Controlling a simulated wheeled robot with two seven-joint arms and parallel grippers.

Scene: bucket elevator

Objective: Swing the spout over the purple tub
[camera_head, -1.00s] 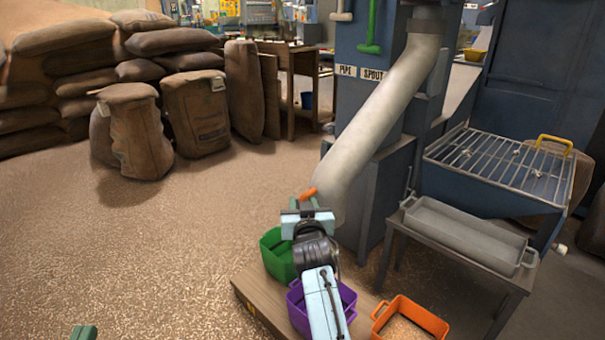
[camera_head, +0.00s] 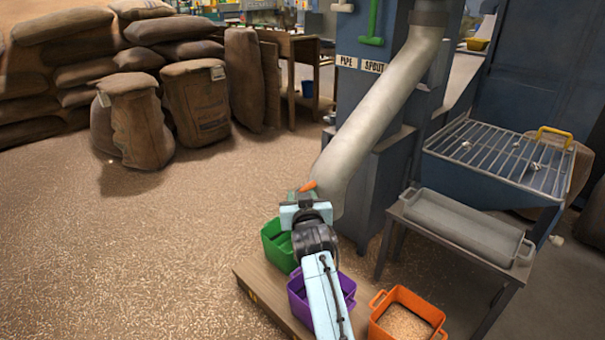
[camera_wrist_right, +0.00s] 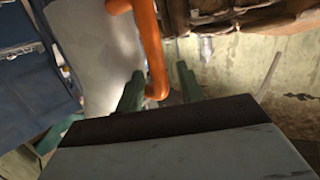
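The spout is a long grey pipe (camera_head: 378,112) slanting down from the blue elevator housing. Its lower end is over or near the green tub (camera_head: 277,247); exactly what lies beneath it I cannot tell. A short orange handle (camera_head: 308,186) sticks out near that end. The purple tub (camera_head: 346,288) stands in front of the green one, partly hidden by my right arm. My right gripper (camera_head: 302,195) is at the handle. In the right wrist view the orange handle (camera_wrist_right: 152,50) sits between two green fingers, which stand apart with gaps beside it. My left gripper is out of view.
An orange tub (camera_head: 405,322) holding grain stands right of the purple one. The tubs are on or beside a low wooden board (camera_head: 252,283). A grey tray (camera_head: 465,228) on a stand and a blue grated hopper (camera_head: 500,158) are at right. Sacks (camera_head: 138,125) stand at back left.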

